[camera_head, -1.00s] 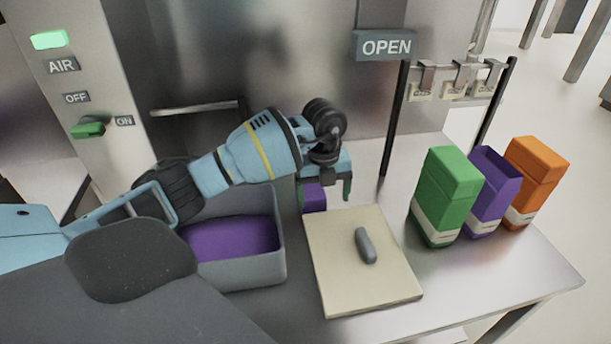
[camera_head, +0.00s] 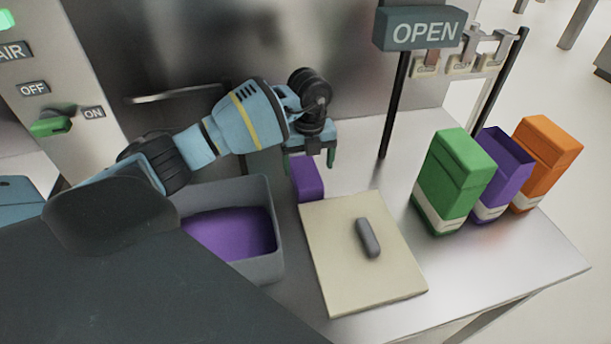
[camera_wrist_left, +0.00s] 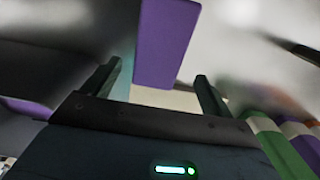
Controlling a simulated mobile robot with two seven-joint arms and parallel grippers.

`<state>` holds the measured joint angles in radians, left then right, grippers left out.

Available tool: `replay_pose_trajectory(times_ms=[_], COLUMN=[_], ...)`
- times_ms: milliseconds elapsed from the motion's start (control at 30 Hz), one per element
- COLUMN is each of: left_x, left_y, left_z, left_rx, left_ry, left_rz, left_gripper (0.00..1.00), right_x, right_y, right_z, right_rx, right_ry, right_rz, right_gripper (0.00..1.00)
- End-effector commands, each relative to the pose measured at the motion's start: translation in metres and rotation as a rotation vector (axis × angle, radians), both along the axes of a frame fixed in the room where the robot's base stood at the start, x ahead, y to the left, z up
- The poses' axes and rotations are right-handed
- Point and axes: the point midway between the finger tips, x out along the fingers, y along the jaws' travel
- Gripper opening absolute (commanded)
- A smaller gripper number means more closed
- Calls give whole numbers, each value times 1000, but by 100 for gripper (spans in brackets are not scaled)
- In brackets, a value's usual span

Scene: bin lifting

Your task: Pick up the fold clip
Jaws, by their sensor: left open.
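My left gripper (camera_head: 310,160) is open at the back of the steel table, its fingers pointing down. A purple block (camera_head: 307,181) stands just in front of and below the fingers, at the back left corner of a cream board (camera_head: 335,280). In the left wrist view the purple block (camera_wrist_left: 165,45) shows beyond the gap between the open fingers of my left gripper (camera_wrist_left: 157,72), and nothing is held. A rounded grey piece (camera_head: 368,238) lies on the board. Several metal clips with cream ends (camera_head: 460,62) hang on a rack. I cannot tell which thing is the fold clip. My right gripper is not in view.
A grey bin (camera_head: 262,268) with purple contents stands left of the board. Green (camera_head: 452,180), purple (camera_head: 497,175) and orange (camera_head: 545,160) cartons stand at the right. A black post and an OPEN sign (camera_head: 420,31) rise behind. The table's front right is clear.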

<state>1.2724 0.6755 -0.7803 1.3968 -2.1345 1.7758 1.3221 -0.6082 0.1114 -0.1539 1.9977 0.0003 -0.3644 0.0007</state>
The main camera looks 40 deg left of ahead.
Motion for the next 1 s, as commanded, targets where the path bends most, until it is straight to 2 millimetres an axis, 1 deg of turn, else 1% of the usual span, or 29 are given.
replay_pose_trajectory(times_ms=[167,267,467,600,667,833,867,1000], left_x=[0,-1,-4,-3,-3,-2,-3,-2], left_y=[0,0,2,2,2,2,2,2], left_z=[-3,-9,-35,-52,-55,-54,-54,-54], left_rx=[-1,-1,-1,-1,-1,-1,-1,-1], left_ry=[-1,0,2,1,-1,-2,-2,-2], left_rz=[0,0,1,-1,-1,-1,-1,-1], left_gripper=[85,85,85,85,85,85,84,66], right_x=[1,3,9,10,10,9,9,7], right_y=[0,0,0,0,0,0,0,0], right_z=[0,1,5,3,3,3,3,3], right_rx=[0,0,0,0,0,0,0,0], right_ry=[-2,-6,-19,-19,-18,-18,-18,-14], right_rz=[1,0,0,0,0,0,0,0], right_gripper=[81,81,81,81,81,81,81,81])
